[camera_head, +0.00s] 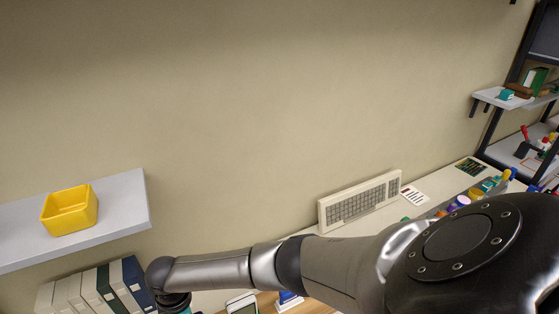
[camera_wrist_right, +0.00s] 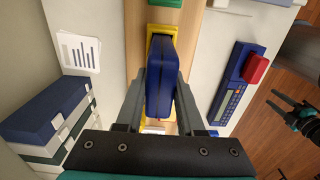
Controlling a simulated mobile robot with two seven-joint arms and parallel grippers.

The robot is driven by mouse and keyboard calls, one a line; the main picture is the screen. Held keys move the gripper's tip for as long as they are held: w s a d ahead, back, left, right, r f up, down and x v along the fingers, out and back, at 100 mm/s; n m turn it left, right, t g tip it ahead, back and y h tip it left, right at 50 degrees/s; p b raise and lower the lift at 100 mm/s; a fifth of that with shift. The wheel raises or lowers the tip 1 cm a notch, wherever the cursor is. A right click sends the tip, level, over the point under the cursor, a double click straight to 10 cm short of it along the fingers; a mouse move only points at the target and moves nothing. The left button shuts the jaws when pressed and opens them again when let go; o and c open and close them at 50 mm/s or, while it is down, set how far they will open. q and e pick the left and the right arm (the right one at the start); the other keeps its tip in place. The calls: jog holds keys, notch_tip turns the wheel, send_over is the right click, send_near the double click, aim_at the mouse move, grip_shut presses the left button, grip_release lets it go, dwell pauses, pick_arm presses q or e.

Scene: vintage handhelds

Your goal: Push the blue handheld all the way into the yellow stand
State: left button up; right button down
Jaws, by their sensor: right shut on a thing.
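The blue handheld (camera_wrist_right: 161,75) stands between the fingers of my right gripper (camera_wrist_right: 160,92) in the right wrist view. The gripper is shut on it. The yellow stand (camera_wrist_right: 158,29) shows around and behind the handheld, on a wooden strip. The handheld hides most of the stand, so I cannot tell how deep it sits. In the head view my right arm crosses the lower part and its gripper is hidden. A dark gripper, apparently my left (camera_wrist_right: 277,100), hangs over the floor at the right of the wrist view; its opening is unclear.
A blue calculator-like device (camera_wrist_right: 228,100) with a red block (camera_wrist_right: 255,68) lies right of the stand. Binders (camera_wrist_right: 45,108) and a printed card (camera_wrist_right: 78,50) lie left. A green piece (camera_wrist_right: 165,3) lies beyond. A yellow bin (camera_head: 70,221) sits on a shelf; a keyboard (camera_head: 360,203) leans on the wall.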

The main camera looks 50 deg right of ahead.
jog(key=shift+f, duration=0.4)
jog(key=shift+c, duration=2.2)
grip_release()
jog(key=shift+c, duration=1.4)
jog(key=shift+r, duration=0.15)
notch_tip(320, 180, up, 7)
jog(key=p, duration=0.6)
jog(key=shift+p, duration=0.35)
jog(key=shift+f, duration=0.2)
